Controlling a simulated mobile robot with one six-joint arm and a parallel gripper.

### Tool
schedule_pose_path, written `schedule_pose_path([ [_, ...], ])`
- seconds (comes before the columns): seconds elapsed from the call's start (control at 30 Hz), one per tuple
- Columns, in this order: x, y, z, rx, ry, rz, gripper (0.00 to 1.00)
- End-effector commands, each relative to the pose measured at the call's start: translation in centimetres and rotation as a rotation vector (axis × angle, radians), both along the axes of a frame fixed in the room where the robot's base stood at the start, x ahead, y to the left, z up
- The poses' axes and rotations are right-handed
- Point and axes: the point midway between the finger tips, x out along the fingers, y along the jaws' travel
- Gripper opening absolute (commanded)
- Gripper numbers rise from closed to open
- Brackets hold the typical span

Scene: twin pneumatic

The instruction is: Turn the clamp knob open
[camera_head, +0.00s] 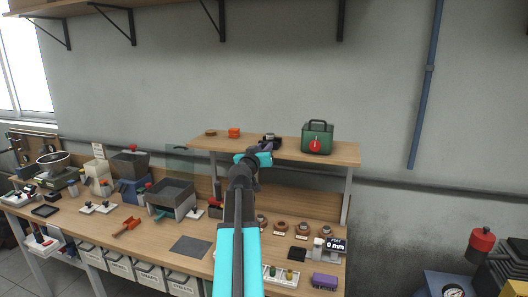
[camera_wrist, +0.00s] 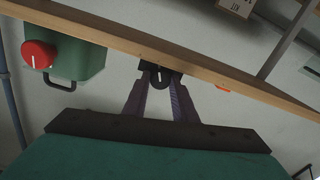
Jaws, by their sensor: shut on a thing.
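My gripper (camera_wrist: 161,84) is shut, its two dark purple fingers angled inward to the shelf edge. Between the fingertips is a small black rounded part, the clamp knob (camera_wrist: 159,68), in the wrist view. Its turned angle cannot be told. In the head view my gripper (camera_head: 269,139) is at the raised shelf, between the orange block and the green box, and my arm hides what is below it.
The wooden shelf (camera_head: 342,152) carries a green box (camera_head: 318,130) with a red dial to the right and an orange block (camera_head: 233,132) to the left. The workbench (camera_head: 115,235) below is crowded with bins, tools and parts.

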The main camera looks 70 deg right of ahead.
Motion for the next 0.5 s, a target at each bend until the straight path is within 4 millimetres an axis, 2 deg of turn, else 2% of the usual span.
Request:
schedule_pose_path([
  [0.5,0.06,0.01,0.00,-0.012,0.212,0.000,0.02],
])
